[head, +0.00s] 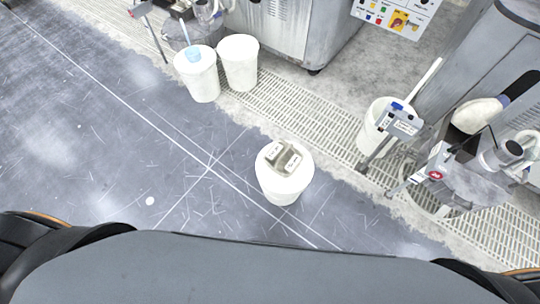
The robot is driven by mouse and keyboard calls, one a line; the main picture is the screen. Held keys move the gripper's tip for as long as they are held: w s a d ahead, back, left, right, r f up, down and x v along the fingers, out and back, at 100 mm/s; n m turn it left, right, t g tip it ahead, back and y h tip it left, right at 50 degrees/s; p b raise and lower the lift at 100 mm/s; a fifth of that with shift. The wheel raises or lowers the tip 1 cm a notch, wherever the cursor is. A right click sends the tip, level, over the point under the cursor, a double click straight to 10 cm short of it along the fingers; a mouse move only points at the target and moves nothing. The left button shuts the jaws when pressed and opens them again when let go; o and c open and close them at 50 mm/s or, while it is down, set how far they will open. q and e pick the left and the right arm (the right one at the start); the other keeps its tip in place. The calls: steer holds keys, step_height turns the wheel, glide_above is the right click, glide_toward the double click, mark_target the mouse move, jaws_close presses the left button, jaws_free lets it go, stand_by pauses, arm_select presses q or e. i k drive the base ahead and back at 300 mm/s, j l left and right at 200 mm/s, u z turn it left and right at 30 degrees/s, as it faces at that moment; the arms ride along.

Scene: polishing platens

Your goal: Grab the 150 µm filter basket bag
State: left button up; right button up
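A white bucket (283,187) stands alone on the dark floor ahead of me, a little right of centre. On its top lies a small grey-green object (284,158) with white labels, which may be a filter basket bag. The print on the labels is too small to read, so I cannot tell whether one says 150 µm. Neither of my grippers is in view. Only parts of my own body show along the bottom edge.
Two white buckets (238,65) stand at the upper left, one holding something light blue. Another bucket (375,125) stands beside machinery (460,190) on the right. A steel cabinet (285,30) is at the back. A floor grate (315,130) crosses diagonally. The left floor is clear.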

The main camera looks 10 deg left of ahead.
mark_target(284, 158)
steer(key=i+j+z, duration=0.15)
steer(key=j+z, duration=0.2)
steer(key=i+j+z, duration=0.1)
steer(key=j+z, duration=0.25)
steer(key=j, duration=0.15)
steer(key=j+z, duration=0.35)
steer(key=i+j, duration=0.05)
steer(key=j, duration=0.05)
